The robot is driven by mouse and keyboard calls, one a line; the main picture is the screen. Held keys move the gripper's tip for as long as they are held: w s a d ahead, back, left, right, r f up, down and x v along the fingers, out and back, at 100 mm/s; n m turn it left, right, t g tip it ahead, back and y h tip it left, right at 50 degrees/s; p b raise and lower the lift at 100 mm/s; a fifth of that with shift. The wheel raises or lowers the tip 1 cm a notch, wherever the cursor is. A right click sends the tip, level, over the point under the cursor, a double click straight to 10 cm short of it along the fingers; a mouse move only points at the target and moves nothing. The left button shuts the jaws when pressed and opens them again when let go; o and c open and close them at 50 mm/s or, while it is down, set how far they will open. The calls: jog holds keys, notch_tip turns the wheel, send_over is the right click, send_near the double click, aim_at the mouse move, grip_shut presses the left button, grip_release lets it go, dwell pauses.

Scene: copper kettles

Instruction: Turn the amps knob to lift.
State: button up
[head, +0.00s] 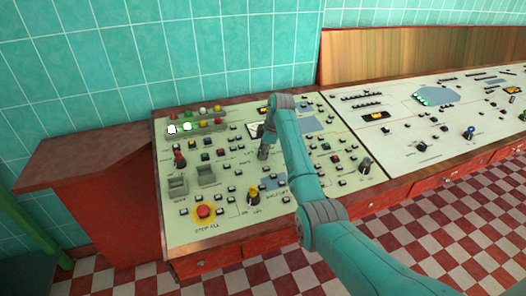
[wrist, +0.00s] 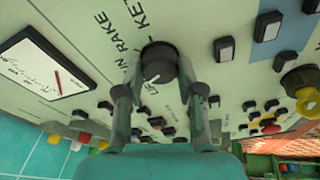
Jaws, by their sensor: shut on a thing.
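A round black knob (wrist: 158,64) with a white pointer line sits on the cream panel, in the middle of the wrist view. My gripper (wrist: 158,74) is shut on it, one finger on each side. The white line points down and slightly left, towards small print that seems to begin "LI". Larger print beside the knob includes "RAKE"; I cannot read an "amps" label. In the head view my gripper (head: 264,151) is down at the middle of the left panel (head: 225,235), and my arm and gripper hide the knob.
A gauge with a red needle (wrist: 44,70) lies left of the knob in the wrist view. A yellow knob (head: 253,196) and a red stop button (head: 203,211) stand nearer the panel's front edge. Several small buttons surround my gripper. Another black knob (head: 365,165) is to the right.

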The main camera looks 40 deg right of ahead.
jog(key=shift+n+g, duration=0.4)
jog(key=shift+n, duration=1.6)
jog(key=o, duration=1.1)
jog(key=shift+o, duration=0.2)
jog(key=v, duration=1.2)
jog(key=shift+d, duration=0.25)
